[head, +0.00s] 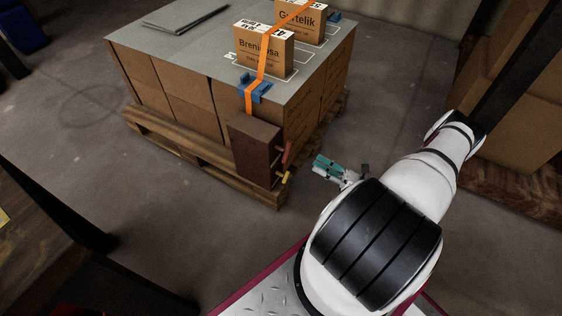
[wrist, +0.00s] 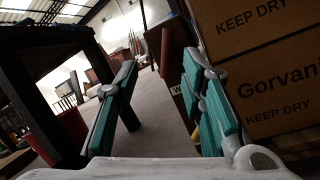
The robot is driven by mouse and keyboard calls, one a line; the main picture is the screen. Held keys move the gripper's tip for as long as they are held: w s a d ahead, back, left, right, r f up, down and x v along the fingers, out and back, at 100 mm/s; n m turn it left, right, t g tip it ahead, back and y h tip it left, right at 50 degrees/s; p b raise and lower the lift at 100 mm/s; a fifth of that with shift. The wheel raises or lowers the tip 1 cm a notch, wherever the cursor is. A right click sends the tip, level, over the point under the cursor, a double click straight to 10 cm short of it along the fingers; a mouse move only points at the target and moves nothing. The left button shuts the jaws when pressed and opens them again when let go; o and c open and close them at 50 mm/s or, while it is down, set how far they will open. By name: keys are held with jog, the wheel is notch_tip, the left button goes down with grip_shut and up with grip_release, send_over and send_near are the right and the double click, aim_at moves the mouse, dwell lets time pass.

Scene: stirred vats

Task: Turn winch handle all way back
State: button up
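The brown winch box (head: 252,152) hangs at the near corner of the pallet load, below the orange strap (head: 262,68). A red handle (head: 287,152) and a lower yellow handle (head: 285,177) stick out from its right side. I cannot tell which one the task means. My gripper (head: 318,166) is just right of the handles, with a gap between. In the wrist view its teal fingers (wrist: 160,62) are spread apart with nothing gripped. The red handle (wrist: 169,55) shows beside the right finger, which partly hides the winch box and the yellow handle (wrist: 195,136).
Cartons labelled Breninsa (head: 262,52) and Gartelik (head: 298,24) stand strapped on the load. The wooden pallet (head: 190,160) juts out under it. More cartons (head: 515,110) and a dark post stand at right. Floor left of the pallet is clear.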

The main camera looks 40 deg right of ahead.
aim_at(287, 151)
jog(key=shift+m+t+h, duration=0.8)
jog(key=shift+m+h, duration=0.1)
jog(key=b+x, duration=0.1)
jog(key=x, duration=0.3)
jog(key=f+b+x, duration=0.1)
jog(key=x, duration=0.3)
jog(key=a+f+x, duration=0.1)
jog(key=x, duration=0.3)
jog(key=shift+w+a+f+b, duration=0.15)
jog(key=shift+w+b, duration=0.2)
jog(key=shift+b, duration=0.05)
jog(key=shift+c, duration=0.2)
grip_shut()
